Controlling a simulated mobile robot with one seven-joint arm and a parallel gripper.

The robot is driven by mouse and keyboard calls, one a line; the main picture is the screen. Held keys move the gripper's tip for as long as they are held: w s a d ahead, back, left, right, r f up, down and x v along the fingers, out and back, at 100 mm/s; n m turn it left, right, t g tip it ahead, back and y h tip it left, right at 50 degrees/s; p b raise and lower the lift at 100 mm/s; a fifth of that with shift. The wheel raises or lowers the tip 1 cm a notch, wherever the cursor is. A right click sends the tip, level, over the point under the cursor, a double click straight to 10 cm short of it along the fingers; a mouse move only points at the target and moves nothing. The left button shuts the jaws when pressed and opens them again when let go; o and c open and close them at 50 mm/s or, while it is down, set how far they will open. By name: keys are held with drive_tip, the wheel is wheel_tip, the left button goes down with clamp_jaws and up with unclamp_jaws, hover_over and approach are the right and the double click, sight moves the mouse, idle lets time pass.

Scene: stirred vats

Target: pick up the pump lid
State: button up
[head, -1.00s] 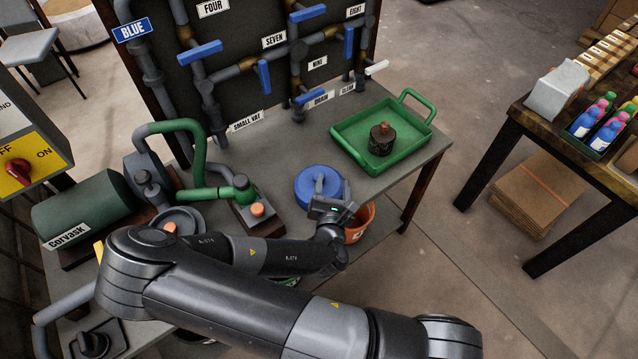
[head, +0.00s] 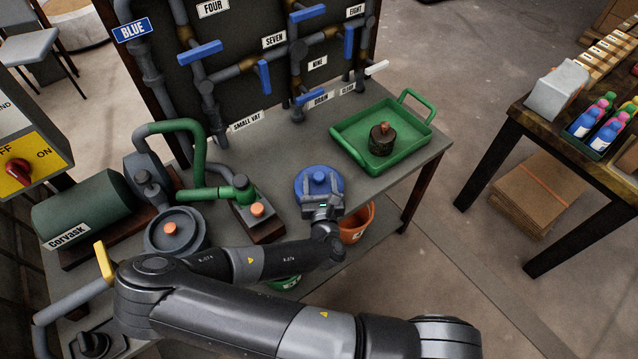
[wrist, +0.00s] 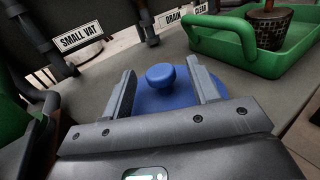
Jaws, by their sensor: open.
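A blue round lid (head: 302,178) with a blue knob (head: 319,178) on top lies flat on the grey table, and I take it for the pump lid. In the wrist view the lid (wrist: 160,102) and its knob (wrist: 160,76) show straight ahead between my fingers. My gripper (head: 320,184) is open and empty, with one finger on each side of the knob. I cannot tell whether the fingers touch the lid. The gripper body hides the lid's near part. A grey round part (head: 186,240) with an orange knob sits at the green pump unit.
A green tray (head: 345,147) with a dark pot (head: 381,139) stands right of and behind the lid. The pump's green pipe (head: 215,193) is to the left. An orange bucket (head: 357,222) is below the table's front edge. Pipes and valves rise behind.

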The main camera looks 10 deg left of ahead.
drive_tip(key=shift+c, duration=0.3)
drive_tip(key=c, duration=1.1)
drive_tip(key=shift+o, duration=0.2)
drive_tip(key=shift+r, duration=0.1)
